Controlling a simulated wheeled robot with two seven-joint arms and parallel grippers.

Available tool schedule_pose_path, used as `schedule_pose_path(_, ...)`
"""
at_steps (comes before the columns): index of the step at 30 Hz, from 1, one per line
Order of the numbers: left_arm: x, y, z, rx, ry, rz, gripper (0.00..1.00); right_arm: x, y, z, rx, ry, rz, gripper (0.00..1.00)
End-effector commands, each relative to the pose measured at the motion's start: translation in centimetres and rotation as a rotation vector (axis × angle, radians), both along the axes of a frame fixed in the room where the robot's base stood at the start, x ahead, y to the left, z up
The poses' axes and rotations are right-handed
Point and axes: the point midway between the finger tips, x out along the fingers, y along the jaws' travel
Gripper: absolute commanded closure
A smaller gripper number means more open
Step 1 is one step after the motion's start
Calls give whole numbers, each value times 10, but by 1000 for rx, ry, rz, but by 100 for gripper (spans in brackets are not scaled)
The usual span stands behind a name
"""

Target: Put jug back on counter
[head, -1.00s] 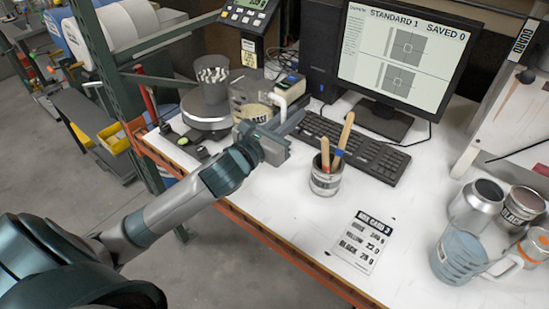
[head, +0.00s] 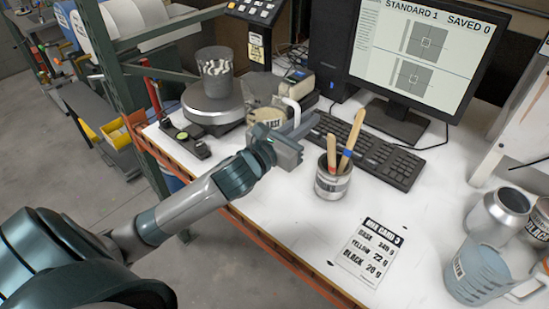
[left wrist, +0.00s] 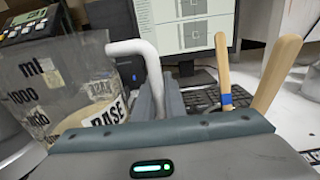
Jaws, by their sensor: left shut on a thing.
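A clear jug (head: 262,116) with a BASE label, pale contents and a white handle is at the counter's left part, beside the scale. In the left wrist view the jug (left wrist: 62,85) fills the left side, roughly upright. My left gripper (head: 292,130) is shut on its handle (left wrist: 138,48), whose lower end goes down between the fingers (left wrist: 160,95). The white counter (head: 275,205) lies beneath. The jug's base is hidden or too small to tell whether it touches the counter. My right gripper is not in view.
A scale (head: 212,107) with a grey-streaked cup (head: 215,72) stands left of the jug. A stick pot (head: 332,184) and keyboard (head: 375,150) are to its right. A blue jug (head: 470,272) and open cans (head: 500,212) stand far right.

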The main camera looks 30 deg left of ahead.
Motion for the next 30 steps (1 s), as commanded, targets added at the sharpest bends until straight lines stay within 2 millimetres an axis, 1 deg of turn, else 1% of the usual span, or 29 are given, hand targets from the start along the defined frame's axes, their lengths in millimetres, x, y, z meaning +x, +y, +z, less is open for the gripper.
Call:
schedule_pose_path(5, 0, 0, -17, -2, 2, 1, 100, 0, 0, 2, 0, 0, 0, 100)
schedule_pose_path(10, 0, 0, -43, -2, 3, 2, 100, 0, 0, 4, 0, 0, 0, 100)
schedule_pose_path(14, 0, 0, -56, 0, 1, 2, 100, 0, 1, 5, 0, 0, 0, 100)
schedule_pose_path(18, 0, 0, -60, 1, -3, 0, 100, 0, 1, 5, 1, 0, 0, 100)
schedule_pose_path(26, 0, 0, -61, 1, -2, 0, 100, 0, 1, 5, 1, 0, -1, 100)
schedule_pose_path(30, 0, 0, -71, 0, 1, 1, 100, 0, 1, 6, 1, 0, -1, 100)
